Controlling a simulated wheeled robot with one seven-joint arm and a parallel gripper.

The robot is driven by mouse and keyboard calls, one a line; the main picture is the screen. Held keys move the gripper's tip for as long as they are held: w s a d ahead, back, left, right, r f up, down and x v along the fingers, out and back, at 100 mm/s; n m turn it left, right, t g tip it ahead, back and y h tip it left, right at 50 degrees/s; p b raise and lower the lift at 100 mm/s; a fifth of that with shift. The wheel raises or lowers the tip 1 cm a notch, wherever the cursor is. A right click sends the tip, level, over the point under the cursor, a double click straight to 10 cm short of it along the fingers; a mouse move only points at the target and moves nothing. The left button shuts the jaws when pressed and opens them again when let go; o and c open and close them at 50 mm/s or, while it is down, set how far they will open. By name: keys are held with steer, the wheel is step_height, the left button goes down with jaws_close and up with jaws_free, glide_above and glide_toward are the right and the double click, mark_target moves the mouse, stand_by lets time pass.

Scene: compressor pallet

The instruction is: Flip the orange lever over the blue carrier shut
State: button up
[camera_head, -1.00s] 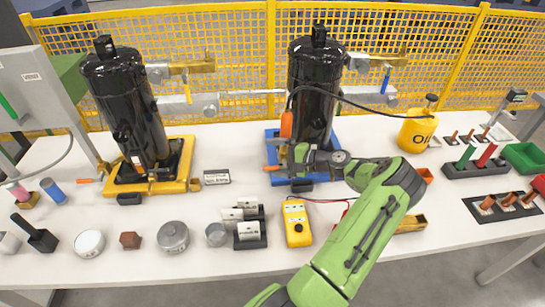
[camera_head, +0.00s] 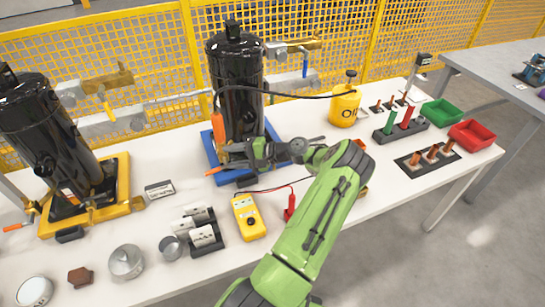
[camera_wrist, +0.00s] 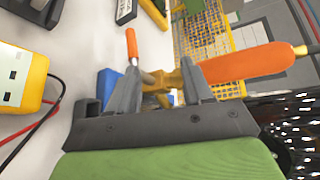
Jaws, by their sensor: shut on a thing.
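The blue carrier (camera_head: 211,153) stands on the white table under a black compressor (camera_head: 236,85). The orange lever (camera_head: 213,171) sticks out low to the carrier's left. An orange handle with a metal rod (camera_wrist: 131,46) shows beyond the left finger in the wrist view. A larger orange handle (camera_wrist: 250,62) lies beyond the right finger. My gripper (camera_wrist: 165,92) is at the carrier's front, shut on a yellow-brass piece (camera_wrist: 163,84). I cannot tell whether that piece joins either orange handle. The fingers hide part of the carrier.
A yellow meter (camera_head: 249,217) with red and black leads stands in front. A yellow carrier (camera_head: 123,185) with another compressor is at left. A yellow oil can (camera_head: 344,107) stands right. A black cable crosses behind my gripper. Yellow fencing stands behind the table.

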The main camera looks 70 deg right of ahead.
steer(key=s+d+p, duration=0.1)
steer(key=s+d, duration=0.1)
steer(key=s, duration=1)
steer(key=shift+r+p, duration=0.4)
steer(key=shift+r, duration=0.05)
steer(key=shift+d, duration=0.1)
